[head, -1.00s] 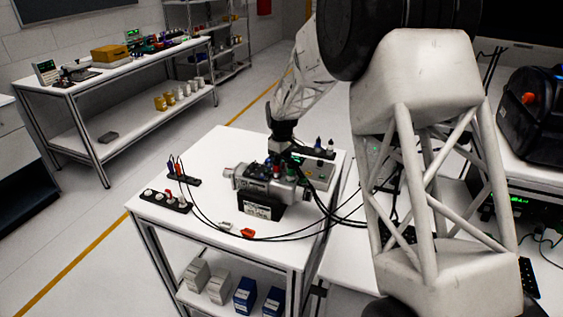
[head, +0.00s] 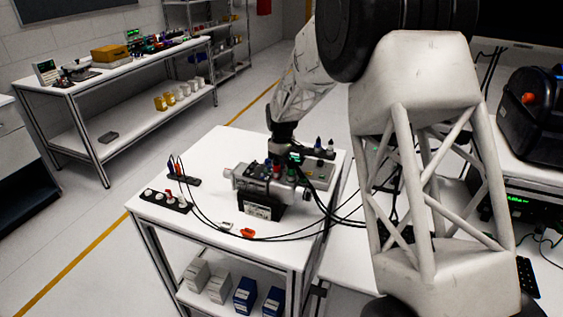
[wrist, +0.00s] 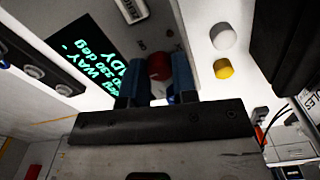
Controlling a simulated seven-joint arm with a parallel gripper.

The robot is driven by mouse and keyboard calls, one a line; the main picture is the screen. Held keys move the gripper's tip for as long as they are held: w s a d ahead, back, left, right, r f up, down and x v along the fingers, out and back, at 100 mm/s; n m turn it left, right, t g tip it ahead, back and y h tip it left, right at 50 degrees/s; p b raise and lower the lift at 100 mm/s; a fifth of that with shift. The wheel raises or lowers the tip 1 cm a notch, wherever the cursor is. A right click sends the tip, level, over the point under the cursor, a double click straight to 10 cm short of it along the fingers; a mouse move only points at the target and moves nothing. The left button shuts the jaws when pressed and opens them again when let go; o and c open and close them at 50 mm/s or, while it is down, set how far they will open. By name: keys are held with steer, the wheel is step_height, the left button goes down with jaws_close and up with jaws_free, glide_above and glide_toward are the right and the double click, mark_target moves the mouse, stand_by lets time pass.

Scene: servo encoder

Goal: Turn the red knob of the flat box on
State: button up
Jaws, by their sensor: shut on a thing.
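The flat box (head: 318,178) lies on the white cart at the back right, behind the grey motor unit, and is partly hidden by it and by my gripper. In the wrist view its face (wrist: 198,55) fills the middle, with a dark display (wrist: 88,52) of green text at left. The red knob (wrist: 160,65) sits between the two blue fingers of my gripper (wrist: 157,80), which is shut on it. In the head view the fingertips are hidden; only the dark wrist end shows above the box. The knob's pointer cannot be made out.
The grey motor unit (head: 262,180) stands on the cart right beside my wrist. Black cables loop over the cart top (head: 225,160). A strip of small knobs (head: 166,201) lies at front left.

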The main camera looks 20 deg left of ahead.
steer(key=m, duration=0.5)
steer(key=shift+m, duration=0.3)
steer(key=m, duration=0.6)
stand_by(0.4)
steer(key=o, duration=0.9)
steer(key=shift+o, duration=0.2)
steer(key=shift+r, duration=0.15)
steer(key=shift+r, duration=3.75)
